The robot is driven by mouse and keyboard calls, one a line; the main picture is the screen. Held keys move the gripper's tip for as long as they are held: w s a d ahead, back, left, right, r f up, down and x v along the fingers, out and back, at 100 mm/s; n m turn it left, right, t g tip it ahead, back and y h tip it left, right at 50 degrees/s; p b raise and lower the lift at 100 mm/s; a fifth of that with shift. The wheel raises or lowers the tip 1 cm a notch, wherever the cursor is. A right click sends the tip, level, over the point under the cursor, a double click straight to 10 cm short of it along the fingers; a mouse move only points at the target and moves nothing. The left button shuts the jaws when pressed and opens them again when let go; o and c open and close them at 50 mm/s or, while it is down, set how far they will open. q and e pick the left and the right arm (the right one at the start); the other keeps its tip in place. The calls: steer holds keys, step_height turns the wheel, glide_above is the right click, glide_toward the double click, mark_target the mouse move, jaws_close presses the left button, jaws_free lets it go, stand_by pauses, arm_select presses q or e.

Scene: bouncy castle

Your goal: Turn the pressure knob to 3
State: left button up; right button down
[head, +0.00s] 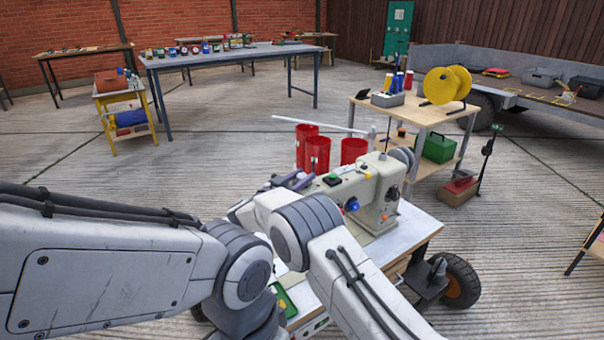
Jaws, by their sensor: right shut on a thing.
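A cream sewing machine (368,190) stands on a white-topped work cart (412,232) in front of me. The knob's number and pointer cannot be read. My left gripper is not in view.
Red cylinders (317,154) stand just behind the machine, close to my right gripper. A wooden shelf cart (436,113) with a yellow reel (446,85) stands behind on the right. A long blue-grey table (232,57) is farther back.

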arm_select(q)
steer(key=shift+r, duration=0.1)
arm_select(e)
steer(key=shift+d+r+m+g+h, duration=0.1)
steer(key=shift+m+g+h, duration=0.3)
steer(key=shift+m+h, duration=0.1)
steer(key=shift+c, duration=2.3)
jaws_free()
